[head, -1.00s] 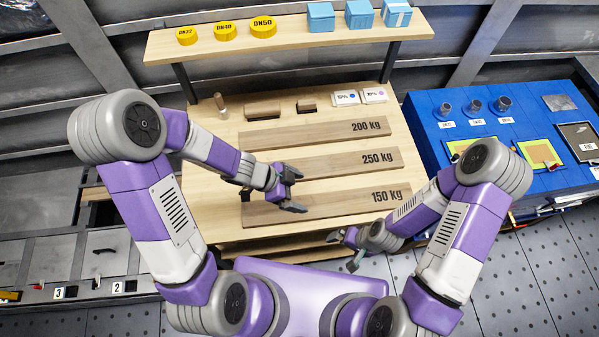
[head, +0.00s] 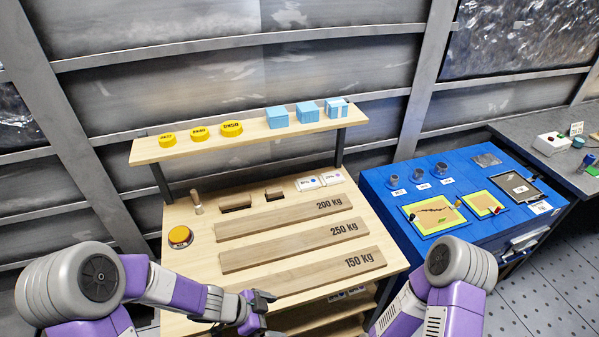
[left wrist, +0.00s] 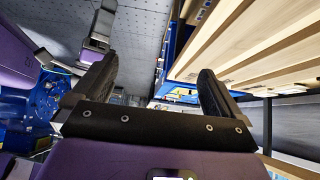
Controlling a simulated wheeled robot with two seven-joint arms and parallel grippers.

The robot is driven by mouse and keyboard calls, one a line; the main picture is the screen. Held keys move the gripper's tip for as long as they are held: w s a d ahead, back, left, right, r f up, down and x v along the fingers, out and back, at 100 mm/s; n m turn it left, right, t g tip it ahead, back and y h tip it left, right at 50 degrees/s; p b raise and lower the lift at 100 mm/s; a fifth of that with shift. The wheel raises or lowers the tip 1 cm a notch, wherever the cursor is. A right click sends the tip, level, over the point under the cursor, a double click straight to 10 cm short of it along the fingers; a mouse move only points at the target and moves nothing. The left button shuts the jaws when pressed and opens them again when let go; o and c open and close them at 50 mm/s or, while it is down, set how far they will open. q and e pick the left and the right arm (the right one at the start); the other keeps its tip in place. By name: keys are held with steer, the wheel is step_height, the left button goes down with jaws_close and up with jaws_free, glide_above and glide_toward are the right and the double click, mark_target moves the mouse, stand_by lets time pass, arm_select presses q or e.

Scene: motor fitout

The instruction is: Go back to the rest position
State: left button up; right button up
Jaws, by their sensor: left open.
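My left gripper (head: 262,304) is open and empty near the front left part of the wooden bench (head: 190,262), close to the front end of the 150 kg plank. In the left wrist view its two dark fingers (left wrist: 158,85) stand apart with nothing between them. The bench edge shows beyond them at the upper right of that view. My right arm reaches down at the lower right of the head view, and its gripper is out of the picture.
Planks marked 200 kg (head: 284,216), 250 kg (head: 294,246) and 150 kg (head: 310,276) lie on the bench. A round yellow-topped piece (head: 180,237) sits at its left. A shelf (head: 160,151) holds yellow discs and blue boxes. A blue table (head: 390,208) stands right.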

arm_select(q)
steer(key=s+a+f+n+y+b, duration=0.1)
steer(key=s+f+n, duration=0.3)
steer(key=f+n, duration=0.4)
steer(key=s+a+f+n+g+y+b, duration=0.1)
steer(key=s+f+n+y, duration=0.1)
steer(key=f+n, duration=0.7)
step_height(320, 180, down, 2)
steer(key=shift+s+a+g+b, duration=0.3)
steer(key=shift+s+b, duration=0.1)
steer(key=shift+s, duration=0.5)
arm_select(e)
steer(key=f, duration=0.1)
steer(key=w+f, duration=0.1)
steer(key=f, duration=0.1)
